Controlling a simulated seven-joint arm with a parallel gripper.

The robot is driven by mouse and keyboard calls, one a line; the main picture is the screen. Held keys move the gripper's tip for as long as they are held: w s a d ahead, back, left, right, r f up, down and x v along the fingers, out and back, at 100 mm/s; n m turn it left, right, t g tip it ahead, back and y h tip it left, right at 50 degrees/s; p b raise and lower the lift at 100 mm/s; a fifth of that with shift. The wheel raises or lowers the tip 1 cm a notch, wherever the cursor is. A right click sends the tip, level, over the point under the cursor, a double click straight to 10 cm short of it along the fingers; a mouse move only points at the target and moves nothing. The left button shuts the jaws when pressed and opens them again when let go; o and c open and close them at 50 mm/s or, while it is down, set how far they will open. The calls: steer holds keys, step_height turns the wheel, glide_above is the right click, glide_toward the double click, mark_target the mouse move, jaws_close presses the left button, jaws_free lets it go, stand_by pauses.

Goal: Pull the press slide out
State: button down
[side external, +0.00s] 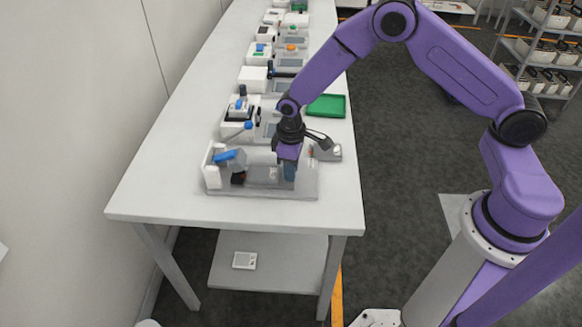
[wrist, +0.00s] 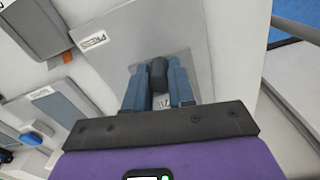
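The press (side external: 222,178) stands on a grey base near the front end of the white table, with a blue-ended lever. Its slide plate (wrist: 190,30) is a flat grey surface in the wrist view, with a dark upright knob (wrist: 158,72) on it. My gripper (side external: 289,180) is low over the right end of the press. In the wrist view its two blue-grey fingers (wrist: 158,82) lie on either side of the knob, with no clear gap between them and it. The knob is hidden behind the fingers in the side view.
A row of similar small devices (side external: 262,52) runs back along the table (side external: 180,130). A green tray (side external: 327,106) lies behind my gripper at the right edge. A small grey device (side external: 328,152) sits close behind the press. The table's front left is clear.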

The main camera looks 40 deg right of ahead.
steer(key=shift+s+d, duration=1.95)
steer(key=shift+s, duration=0.05)
steer(key=c, duration=0.9)
jaws_free()
steer(key=shift+c, duration=0.2)
steer(key=shift+r, duration=0.1)
steer(key=shift+w+r, duration=0.1)
steer(key=shift+r, duration=0.2)
step_height(320, 180, up, 17)
steer(key=shift+f, duration=0.2)
